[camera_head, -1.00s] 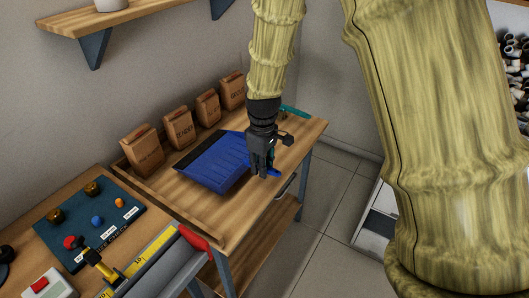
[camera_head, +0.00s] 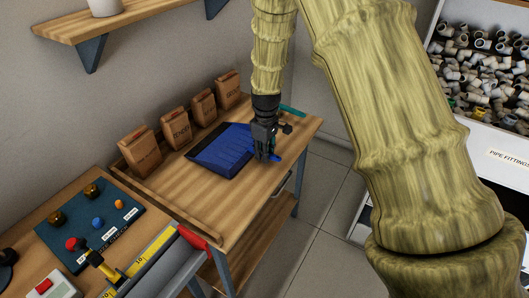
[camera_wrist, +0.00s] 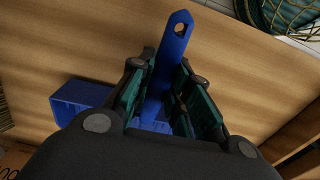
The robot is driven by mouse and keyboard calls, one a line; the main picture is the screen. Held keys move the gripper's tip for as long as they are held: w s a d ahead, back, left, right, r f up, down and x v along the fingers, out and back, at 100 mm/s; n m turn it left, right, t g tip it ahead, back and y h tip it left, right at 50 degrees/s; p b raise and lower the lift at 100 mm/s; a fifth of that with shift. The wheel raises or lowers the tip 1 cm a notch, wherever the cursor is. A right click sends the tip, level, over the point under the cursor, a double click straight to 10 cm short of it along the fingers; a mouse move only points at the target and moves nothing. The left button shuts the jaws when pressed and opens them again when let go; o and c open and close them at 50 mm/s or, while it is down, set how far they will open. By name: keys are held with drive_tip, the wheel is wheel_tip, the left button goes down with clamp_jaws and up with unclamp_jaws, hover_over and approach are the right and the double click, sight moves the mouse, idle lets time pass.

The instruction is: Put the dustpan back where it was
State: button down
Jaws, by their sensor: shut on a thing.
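The blue dustpan (camera_head: 222,152) is over the wooden table (camera_head: 245,195), its wide pan pointing left toward the paper bags. I cannot tell whether it touches the table top. My gripper (camera_head: 268,158) points down at the dustpan's right end and is shut on its handle. In the wrist view the blue handle (camera_wrist: 175,45), with a hole near its end, runs between the green-padded fingers of my gripper (camera_wrist: 165,95). Part of the blue pan (camera_wrist: 80,100) shows at the left there; the rest is hidden behind the gripper.
Several brown paper bags (camera_head: 174,128) stand along the table's back edge. A teal thing (camera_head: 292,111) lies at the far right corner. The table's front right is clear.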

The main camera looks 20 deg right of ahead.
drive_tip(key=shift+f, duration=0.35)
drive_tip(key=c, duration=1.3)
unclamp_jaws()
drive_tip(key=shift+c, duration=0.2)
wheel_tip(320, 180, up, 12)
drive_tip(key=b, duration=0.1)
drive_tip(key=shift+f+b, duration=0.2)
drive_tip(key=shift+b, duration=0.2)
drive_tip(key=shift+r, duration=0.2)
drive_tip(key=shift+c, duration=1.1)
drive_tip(key=a+f+t+y+p, duration=0.1)
drive_tip(key=a+p, duration=0.1)
drive_tip(key=a, duration=0.3)
drive_tip(key=a+f+t+p, duration=0.1)
drive_tip(key=a+p, duration=0.2)
drive_tip(key=a, duration=0.2)
drive_tip(key=a+f+t+y+p, duration=0.1)
drive_tip(key=a+p, duration=0.1)
drive_tip(key=a, duration=0.3)
drive_tip(key=shift+a+f+y+p, duration=0.1)
drive_tip(key=shift+f+y+p, duration=0.2)
drive_tip(key=shift+f+p, duration=0.05)
drive_tip(key=shift+c, duration=0.3)
drive_tip(key=shift+p+x, duration=0.7)
drive_tip(key=shift+x, duration=2.3)
